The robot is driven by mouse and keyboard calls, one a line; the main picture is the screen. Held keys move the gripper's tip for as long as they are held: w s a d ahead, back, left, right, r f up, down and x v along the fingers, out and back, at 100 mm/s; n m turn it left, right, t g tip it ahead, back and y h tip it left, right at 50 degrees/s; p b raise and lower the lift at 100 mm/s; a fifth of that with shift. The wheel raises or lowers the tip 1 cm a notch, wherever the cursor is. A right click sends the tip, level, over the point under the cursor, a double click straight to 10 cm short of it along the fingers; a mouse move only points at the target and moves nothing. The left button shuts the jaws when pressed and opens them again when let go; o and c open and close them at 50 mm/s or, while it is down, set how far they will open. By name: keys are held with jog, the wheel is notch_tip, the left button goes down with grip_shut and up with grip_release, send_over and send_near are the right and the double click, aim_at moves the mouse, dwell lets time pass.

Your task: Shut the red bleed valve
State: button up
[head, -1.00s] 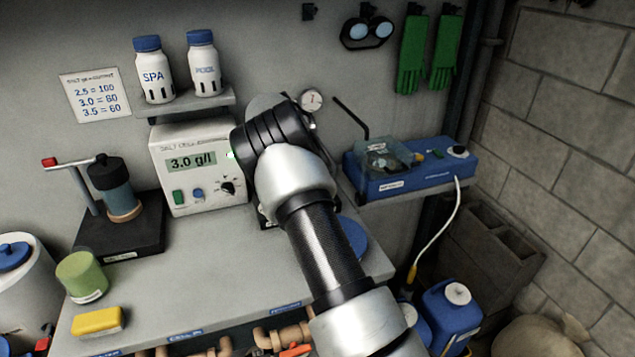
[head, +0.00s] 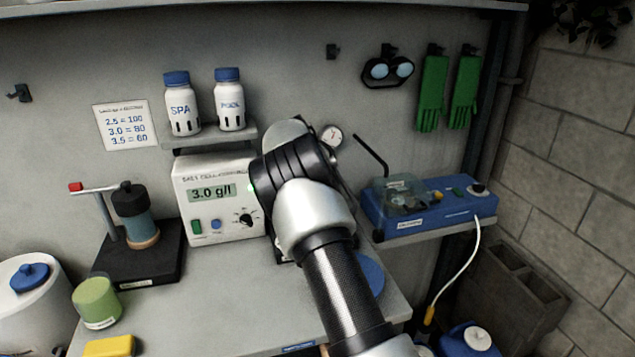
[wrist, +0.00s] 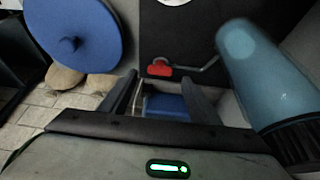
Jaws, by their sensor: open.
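In the wrist view a small red handle (wrist: 158,70) on a thin grey stem shows against a black plate (wrist: 180,32). It appears just beyond my open gripper (wrist: 157,82), between the fingertips in the picture; I cannot tell the depth or whether they touch. A translucent blue cylinder (wrist: 252,65) stands close to the right finger. In the head view my own arm hides my gripper and this red handle. Another red-tipped lever (head: 76,187) sticks out from a stand with a dark-capped cylinder (head: 137,215) at the left of the bench.
A blue round lid (wrist: 75,35) lies left of the fingers. On the bench (head: 240,300) are a meter reading 3.0 g/l (head: 218,198), a green cup (head: 97,302) and a yellow block (head: 110,346). A blue device (head: 430,205) sits on a shelf at right.

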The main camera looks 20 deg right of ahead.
jog(key=p+v, duration=0.1)
jog(key=v, duration=1.2)
jog(key=shift+r, duration=0.3)
jog(key=shift+r, duration=0.1)
jog(key=s+r+n+t+y+p, duration=0.2)
jog(key=s+r+n+y+p, duration=0.35)
jog(key=s+r, duration=1.05)
jog(key=s+a+f+n+t, duration=0.1)
jog(key=s+n, duration=0.5)
jog(key=s, duration=0.6)
jog(key=s+a+f+n+t+p, duration=0.1)
jog(key=s+a+n, duration=0.4)
jog(key=s, duration=0.7)
jog(key=shift+s+a+f+n+t+h, duration=0.2)
jog(key=shift+f+n+t+h, duration=0.25)
jog(key=shift+f+n+t, duration=0.5)
